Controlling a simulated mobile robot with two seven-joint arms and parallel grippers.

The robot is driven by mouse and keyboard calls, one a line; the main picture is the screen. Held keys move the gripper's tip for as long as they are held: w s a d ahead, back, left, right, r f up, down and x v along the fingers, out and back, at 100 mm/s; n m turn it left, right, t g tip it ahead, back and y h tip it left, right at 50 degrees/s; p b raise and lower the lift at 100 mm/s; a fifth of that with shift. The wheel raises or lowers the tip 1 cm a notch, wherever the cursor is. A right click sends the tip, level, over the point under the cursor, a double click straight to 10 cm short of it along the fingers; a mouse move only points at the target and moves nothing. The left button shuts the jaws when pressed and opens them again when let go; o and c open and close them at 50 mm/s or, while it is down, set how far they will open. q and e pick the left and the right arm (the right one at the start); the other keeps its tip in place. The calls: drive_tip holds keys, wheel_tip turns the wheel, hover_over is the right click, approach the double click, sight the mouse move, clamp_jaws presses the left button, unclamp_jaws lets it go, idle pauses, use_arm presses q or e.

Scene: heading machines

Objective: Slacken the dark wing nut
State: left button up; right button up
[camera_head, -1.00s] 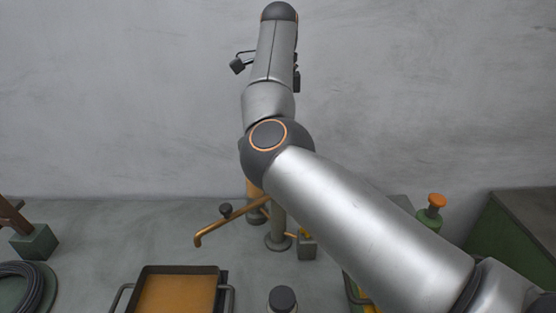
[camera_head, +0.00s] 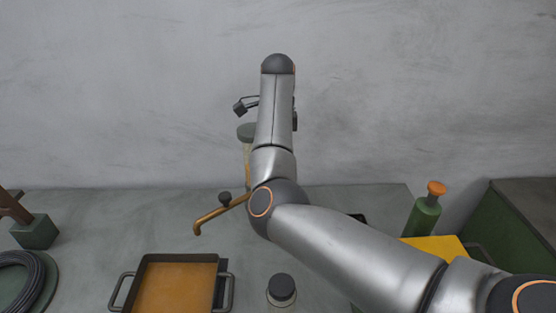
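No part is clearly recognisable as a wing nut. A small dark knob (camera_head: 224,196) sits on top of a bent brass-coloured bar (camera_head: 212,215) in the middle of the bench; I cannot tell whether it is the dark wing nut. My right arm comes in from the lower right, bends in front of the bar's right end and rises against the wall. Its gripper fingers are hidden behind the arm. A dark part on a thin bracket (camera_head: 242,107) sticks out left of my upper arm link. My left gripper is not in view.
A brown-bottomed tray (camera_head: 147,283) with side handles lies in front. A dark-capped jar (camera_head: 281,290) stands right of it. A green bottle with an orange cap (camera_head: 424,217) and a yellow surface (camera_head: 434,246) are at right. A coiled dark cable (camera_head: 22,282) is at left.

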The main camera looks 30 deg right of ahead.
drive_tip(key=shift+f, duration=0.3)
drive_tip(key=shift+c, duration=0.3)
clamp_jaws()
